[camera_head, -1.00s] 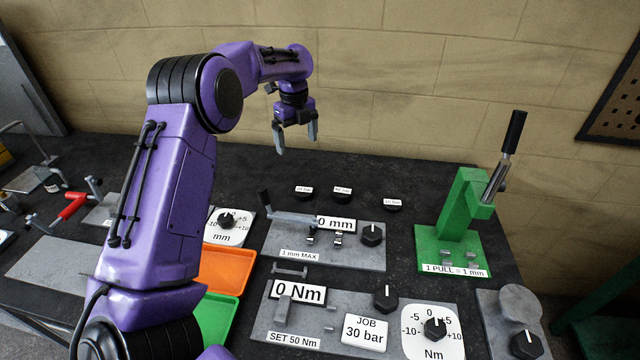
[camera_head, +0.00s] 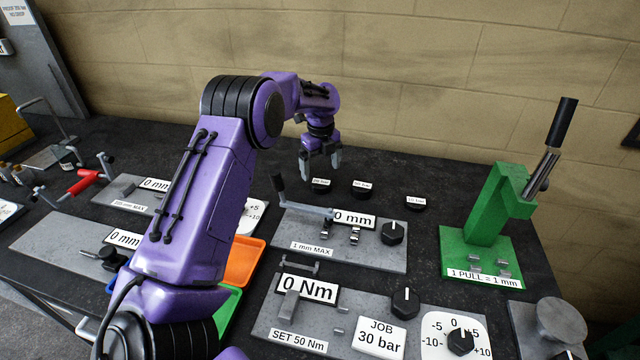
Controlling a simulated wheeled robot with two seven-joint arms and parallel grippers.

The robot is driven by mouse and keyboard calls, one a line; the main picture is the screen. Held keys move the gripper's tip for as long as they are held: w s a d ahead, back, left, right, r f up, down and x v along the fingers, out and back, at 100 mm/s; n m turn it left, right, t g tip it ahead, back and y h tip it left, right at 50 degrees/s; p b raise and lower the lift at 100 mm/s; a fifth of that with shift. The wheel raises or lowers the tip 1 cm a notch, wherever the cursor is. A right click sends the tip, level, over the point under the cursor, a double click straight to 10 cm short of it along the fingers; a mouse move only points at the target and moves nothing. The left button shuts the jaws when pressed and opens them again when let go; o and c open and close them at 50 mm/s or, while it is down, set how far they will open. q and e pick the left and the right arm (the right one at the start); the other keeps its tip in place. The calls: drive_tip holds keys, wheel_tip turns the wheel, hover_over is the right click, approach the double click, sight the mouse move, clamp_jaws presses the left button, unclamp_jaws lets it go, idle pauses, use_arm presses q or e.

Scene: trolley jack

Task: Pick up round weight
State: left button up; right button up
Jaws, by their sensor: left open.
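Three small round black weights with white labels stand in a row on the dark bench behind the grey plates. They are the left weight (camera_head: 320,187), the middle weight (camera_head: 361,191) and the right weight (camera_head: 415,204). The label print is too small to read surely. My left gripper (camera_head: 321,168) points down at the left weight with its fingers spread. The fingertips are just above or beside this weight; I cannot tell whether they touch it. Nothing is held. My right gripper is not in view.
A grey plate with a crank and a "0 mm" sign (camera_head: 354,219) lies in front of the weights. A green lever stand (camera_head: 492,212) rises at the right. An orange tray (camera_head: 244,262) sits beside my left arm. The wall is close behind the bench.

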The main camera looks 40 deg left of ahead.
sight(321, 182)
use_arm(q)
wheel_tip(321, 182, down, 5)
drive_tip(key=shift+w+r+p, duration=0.15)
drive_tip(key=shift+p, duration=0.5)
drive_tip(key=shift+r, duration=0.1)
drive_tip(key=c, duration=1.6)
